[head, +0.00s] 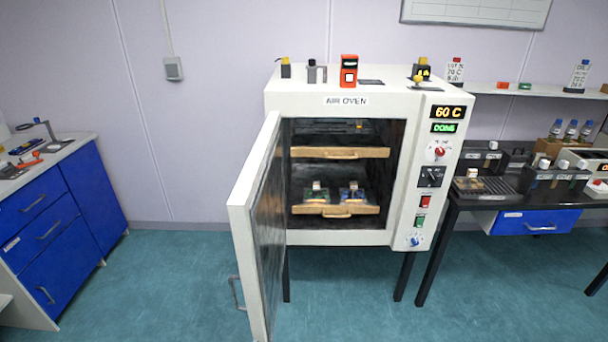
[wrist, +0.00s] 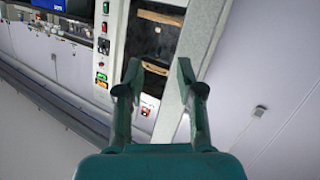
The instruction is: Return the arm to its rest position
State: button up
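My gripper (wrist: 159,76) shows in the wrist view with its two fingers spread apart and nothing between them. Beyond the fingers is the air oven, seen at a distance and strongly rotated, with its open chamber (wrist: 152,48) behind the fingertips. In the head view the white air oven (head: 345,102) stands on dark legs with its door (head: 255,230) swung open to the left. Its displays read 60 C and DONE. My arm and gripper do not show in the head view.
Two wooden-edged shelves are in the oven; the lower shelf (head: 335,211) bears small items. The open door juts forward. A blue-fronted cabinet (head: 55,215) stands left, and a dark bench (head: 470,203) with racks stands right. The floor (head: 180,285) left of the door is clear.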

jog(key=s+d+f+n+g+y, duration=0.1)
jog(key=s+d+f+n+y, duration=0.1)
jog(key=s+d+f, duration=0.6)
jog(key=s+d+f+n+g+y, duration=0.25)
jog(key=s+d+f, duration=0.2)
jog(key=d, duration=0.65)
jog(key=s+d+r+y, duration=0.1)
jog(key=s+d+y, duration=0.35)
jog(key=s, duration=0.75)
jog(key=s+d+r+t, duration=0.1)
jog(key=s+d+r, duration=0.1)
jog(key=s+r, duration=0.3)
jog(key=s+d+r+m+t+h, duration=0.1)
jog(key=s+r, duration=0.4)
jog(key=r, duration=0.7)
jog(key=s+d+r+m+t+h, duration=0.1)
jog(key=s+d+r+t, duration=0.2)
jog(key=s+r, duration=0.3)
notch_tip(320, 180, up, 4)
jog(key=shift+d+f, duration=0.15)
jog(key=shift+d, duration=0.15)
